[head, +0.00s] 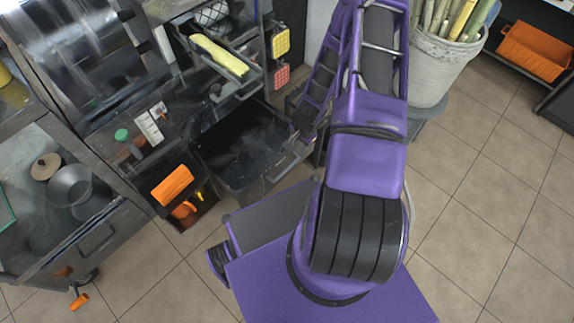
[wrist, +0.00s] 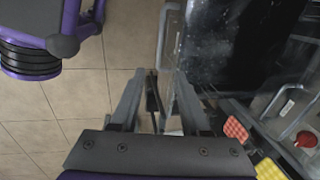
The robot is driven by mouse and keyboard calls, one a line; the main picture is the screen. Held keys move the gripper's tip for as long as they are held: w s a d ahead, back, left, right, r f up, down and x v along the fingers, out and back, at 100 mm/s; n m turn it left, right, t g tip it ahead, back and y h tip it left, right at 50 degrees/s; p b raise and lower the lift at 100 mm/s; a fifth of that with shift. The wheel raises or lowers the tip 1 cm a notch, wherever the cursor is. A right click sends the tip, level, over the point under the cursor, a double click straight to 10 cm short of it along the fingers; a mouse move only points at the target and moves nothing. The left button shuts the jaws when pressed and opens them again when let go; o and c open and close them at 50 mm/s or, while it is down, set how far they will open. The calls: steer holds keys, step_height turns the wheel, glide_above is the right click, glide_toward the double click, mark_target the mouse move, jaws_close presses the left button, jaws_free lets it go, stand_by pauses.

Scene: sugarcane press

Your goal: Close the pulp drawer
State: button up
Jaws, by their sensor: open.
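The pulp drawer (head: 240,148) is a dark, empty-looking metal bin pulled out from the press, with a bar handle (head: 288,166) on its front. In the wrist view the drawer (wrist: 228,48) fills the upper right, and its handle (wrist: 162,40) runs along its left side. My gripper (wrist: 158,76) is open at the drawer's front corner. Its fingers point along the front, with the corner edge and handle end showing between and just beyond them. I cannot tell whether they touch. In the head view my arm comes down at the drawer's right corner and the fingers are not clear.
Above the drawer, a tray with a yellow piece (head: 218,55) sticks out. Yellow (head: 281,43) and red (head: 280,75) pads hang beside it. A bucket of cane (head: 430,68) stands right of my arm. An orange-fronted box (head: 172,184) is left of the drawer. Tiled floor (head: 470,210) is free at right.

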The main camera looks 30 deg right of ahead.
mark_target(289, 167)
steer(key=w+f, duration=0.1)
steer(key=f, duration=0.4)
steer(key=w+f+b, duration=0.1)
steer(key=f, duration=0.5)
steer(key=w+a+f+b, duration=0.1)
steer(key=f, duration=0.4)
steer(key=shift+f, duration=0.15)
jaws_close()
stand_by(0.8)
